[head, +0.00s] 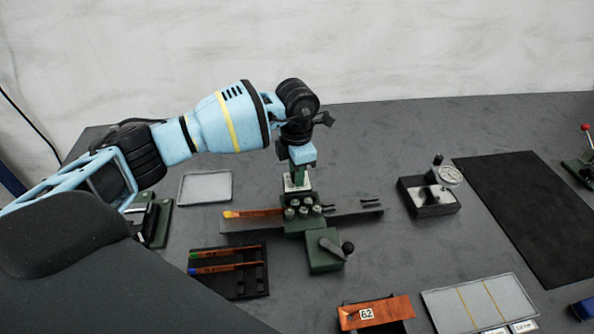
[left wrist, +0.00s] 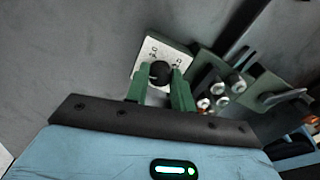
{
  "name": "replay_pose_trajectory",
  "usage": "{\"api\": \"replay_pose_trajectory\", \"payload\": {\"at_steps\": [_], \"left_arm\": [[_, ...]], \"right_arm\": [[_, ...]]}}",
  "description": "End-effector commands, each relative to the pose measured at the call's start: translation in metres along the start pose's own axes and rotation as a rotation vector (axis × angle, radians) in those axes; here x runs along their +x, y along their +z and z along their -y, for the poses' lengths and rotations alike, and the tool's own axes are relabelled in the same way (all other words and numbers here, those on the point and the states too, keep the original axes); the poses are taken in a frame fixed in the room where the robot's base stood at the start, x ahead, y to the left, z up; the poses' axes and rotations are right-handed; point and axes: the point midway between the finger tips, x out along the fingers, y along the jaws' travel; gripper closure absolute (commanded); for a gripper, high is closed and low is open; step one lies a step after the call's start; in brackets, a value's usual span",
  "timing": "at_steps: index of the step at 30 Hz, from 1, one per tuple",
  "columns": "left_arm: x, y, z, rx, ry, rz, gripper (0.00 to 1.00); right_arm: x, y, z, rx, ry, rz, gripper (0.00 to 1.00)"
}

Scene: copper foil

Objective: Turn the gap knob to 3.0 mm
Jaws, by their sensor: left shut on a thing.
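The gap knob (left wrist: 160,73) is a dark round knob on a white dial plate (left wrist: 151,50) with printed numbers, seen in the left wrist view. The plate also shows in the head view (head: 297,182), on top of the green machine. My left gripper (head: 301,172) reaches down onto it from above. Its two green fingers (left wrist: 162,84) are shut on the knob, one on each side. The fingers hide part of the dial, and I cannot read the setting. My right gripper is not in view.
The green roller machine (head: 325,250) has a crank with a black ball in front. A copper strip (head: 252,213) lies on its left feed table. A black rack (head: 228,284) with strips, a grey tray (head: 206,187) and a dial gauge (head: 430,196) stand around it.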

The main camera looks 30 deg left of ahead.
Motion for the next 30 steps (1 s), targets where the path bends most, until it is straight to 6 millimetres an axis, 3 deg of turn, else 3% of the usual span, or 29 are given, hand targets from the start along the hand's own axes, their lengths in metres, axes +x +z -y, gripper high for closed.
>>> {"api": "replay_pose_trajectory", "payload": {"at_steps": [18, 30], "left_arm": [[0.001, 0.0, 0.0, 0.584, -0.001, 0.0, 0.99], [0.001, 0.0, 0.0, 0.881, 0.0, 0.0, 0.99]], "right_arm": [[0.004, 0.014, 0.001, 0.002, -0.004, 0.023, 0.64], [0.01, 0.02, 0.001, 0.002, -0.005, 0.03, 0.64]]}}
